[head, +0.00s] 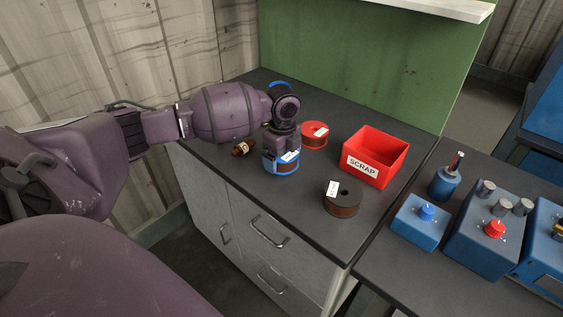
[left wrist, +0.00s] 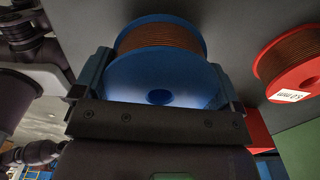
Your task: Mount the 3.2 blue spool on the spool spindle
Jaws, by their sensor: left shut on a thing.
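My left gripper (head: 282,148) reaches down over the dark worktop and is shut on a blue spool (head: 282,167) wound with copper-brown wire. The spool's white label is too small to read. In the left wrist view, the spool (left wrist: 160,72) sits between the two fingers of the gripper (left wrist: 160,88), its blue flange facing the camera. In the head view I cannot tell whether the spool touches the worktop. I cannot pick out the spool spindle with certainty. My right gripper is not in view.
A red spool (head: 314,135) stands behind the held one; a black spool (head: 343,203) lies in front right. A brown cylindrical item (head: 243,148) lies to the left. A red SCRAP bin (head: 375,157) stands right. Blue control boxes (head: 487,242) occupy the right bench. A blue-rimmed thing (head: 281,84) is partly hidden behind my wrist.

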